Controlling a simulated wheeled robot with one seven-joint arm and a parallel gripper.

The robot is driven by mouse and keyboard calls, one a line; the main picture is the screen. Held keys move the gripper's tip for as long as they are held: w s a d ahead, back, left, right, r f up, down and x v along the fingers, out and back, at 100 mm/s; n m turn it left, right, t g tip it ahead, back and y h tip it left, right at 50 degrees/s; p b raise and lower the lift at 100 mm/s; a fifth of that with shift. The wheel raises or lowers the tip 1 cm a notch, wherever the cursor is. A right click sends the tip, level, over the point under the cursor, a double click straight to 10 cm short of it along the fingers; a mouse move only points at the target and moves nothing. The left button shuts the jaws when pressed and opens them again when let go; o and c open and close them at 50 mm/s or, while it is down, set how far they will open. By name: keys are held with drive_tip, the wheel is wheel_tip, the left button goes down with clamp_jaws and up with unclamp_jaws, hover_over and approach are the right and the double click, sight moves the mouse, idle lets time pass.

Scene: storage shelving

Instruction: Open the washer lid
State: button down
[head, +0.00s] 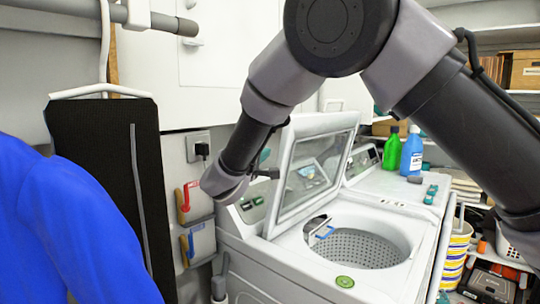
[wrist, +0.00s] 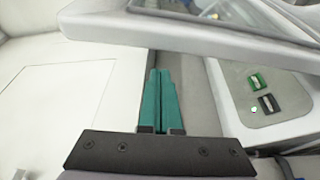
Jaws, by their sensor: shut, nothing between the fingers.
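The white washer lid (head: 318,165) with its glass window stands raised and tilted back over the washer (head: 330,275) in the head view. The round tub opening below it is uncovered, with the perforated drum (head: 355,248) showing. In the wrist view the lid's edge (wrist: 200,40) crosses the top of the picture. My gripper (wrist: 160,75) has teal fingers shut together and empty, pointing toward the lid's edge. Whether the fingertips touch the lid cannot be told. In the head view my gripper is mostly hidden behind the lid and my own arm.
The washer's control panel (wrist: 268,95) is close right of my fingers. A second machine (head: 385,190) stands behind, with green (head: 392,150) and blue (head: 412,152) bottles on top. A blue garment (head: 70,235) and black hanging board (head: 115,165) are at left. White cabinets (head: 210,60) line the wall.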

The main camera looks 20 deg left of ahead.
sight(276, 164)
drive_tip(key=s, duration=0.7)
drive_tip(key=w+a+f+n, duration=0.2)
drive_tip(key=a+f, duration=0.1)
drive_tip(key=a, duration=0.6)
drive_tip(key=w, duration=1)
drive_tip(key=shift+g, duration=0.3)
drive_tip(key=shift+s+d+f, duration=0.1)
drive_tip(key=shift+s+d, duration=0.15)
drive_tip(key=shift+d, duration=0.5)
drive_tip(key=shift+s+d+r, duration=0.1)
drive_tip(key=shift+s+d, duration=0.2)
drive_tip(key=shift+d, duration=0.45)
drive_tip(key=shift+s+d+f, duration=0.1)
drive_tip(key=shift+s+d, duration=0.15)
drive_tip(key=shift+d, duration=0.5)
drive_tip(key=shift+m, duration=0.8)
drive_tip(key=s+d, duration=0.1)
drive_tip(key=d, duration=0.1)
drive_tip(key=s+d, duration=0.1)
drive_tip(key=d, duration=0.1)
drive_tip(key=s+d, duration=0.1)
drive_tip(key=d, duration=0.2)
drive_tip(key=shift+f, duration=0.3)
